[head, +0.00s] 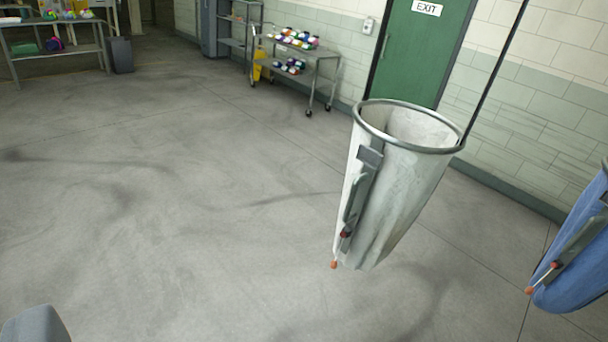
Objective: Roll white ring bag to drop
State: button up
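The white ring bag (398,190) hangs right of centre in the head view. Its round metal ring (410,150) holds the mouth open, and a thin dark line runs up from the ring's right side. The bag is tilted, its lower end toward the left. A grey bracket with a bar handle (354,197) runs down its left side, with an orange tip at the lower end. A grey piece (35,326) shows at the bottom left corner, perhaps part of my gripper. It is well apart from the bag. No fingertips show.
A blue bag (578,252) with a similar handle hangs at the right edge, partly cut off. A wheeled cart (327,54) with colourful items stands by the wall near a green exit door (418,50). The grey floor (200,200) at left is clear.

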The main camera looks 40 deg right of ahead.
aim_at(400, 152)
jog(key=z, duration=0.3)
jog(key=i, duration=0.95)
jog(key=z, duration=0.7)
